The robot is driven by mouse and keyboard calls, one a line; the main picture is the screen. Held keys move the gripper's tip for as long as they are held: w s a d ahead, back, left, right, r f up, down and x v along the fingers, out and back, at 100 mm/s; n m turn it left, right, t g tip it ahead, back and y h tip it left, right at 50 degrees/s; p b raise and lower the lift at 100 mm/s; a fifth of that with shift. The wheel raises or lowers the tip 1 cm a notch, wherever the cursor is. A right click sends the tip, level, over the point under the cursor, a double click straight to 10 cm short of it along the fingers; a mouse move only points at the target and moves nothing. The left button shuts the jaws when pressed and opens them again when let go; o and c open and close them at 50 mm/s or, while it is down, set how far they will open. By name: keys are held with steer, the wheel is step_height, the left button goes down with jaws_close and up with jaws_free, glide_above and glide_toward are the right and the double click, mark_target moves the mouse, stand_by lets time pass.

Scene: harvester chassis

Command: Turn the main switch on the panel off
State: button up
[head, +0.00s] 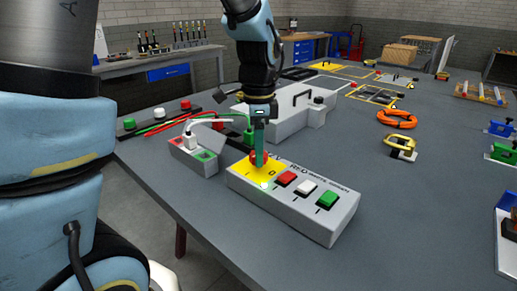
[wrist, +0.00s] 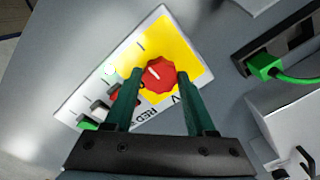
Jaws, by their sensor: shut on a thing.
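The panel (head: 318,222) is a light grey box on the table; in the wrist view it runs diagonally (wrist: 72,112). A yellow plate (head: 268,182) at its left end carries the main switch, a round red knob (head: 252,157). It also shows in the wrist view as a red knob (wrist: 158,74) with a white pointer line. The plate bears marks, among them a "0" in the head view. My gripper (head: 259,163) comes down from above, its green fingers on either side of the knob, shut on it. The fingers hide part of the knob in the head view.
Red (head: 286,178), white (head: 307,187) and green (head: 327,199) buttons sit on the panel, right of the knob. A socket box (head: 193,155) with a white plug stands to the left. A grey case (head: 290,118) stands behind. An orange coil (head: 397,118) lies further right.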

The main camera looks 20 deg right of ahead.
jaws_close()
steer(key=shift+n, duration=0.4)
steer(key=n+p, duration=0.1)
steer(key=n, duration=0.2)
steer(key=shift+r, duration=0.1)
steer(key=n+p, duration=0.2)
steer(key=n, duration=0.2)
steer(key=shift+n, duration=0.3)
steer(key=n+p, duration=0.1)
steer(key=n, duration=0.4)
steer(key=shift+p, duration=0.4)
steer(key=n+p, duration=0.1)
steer(key=n, duration=0.3)
steer(key=shift+n, duration=0.4)
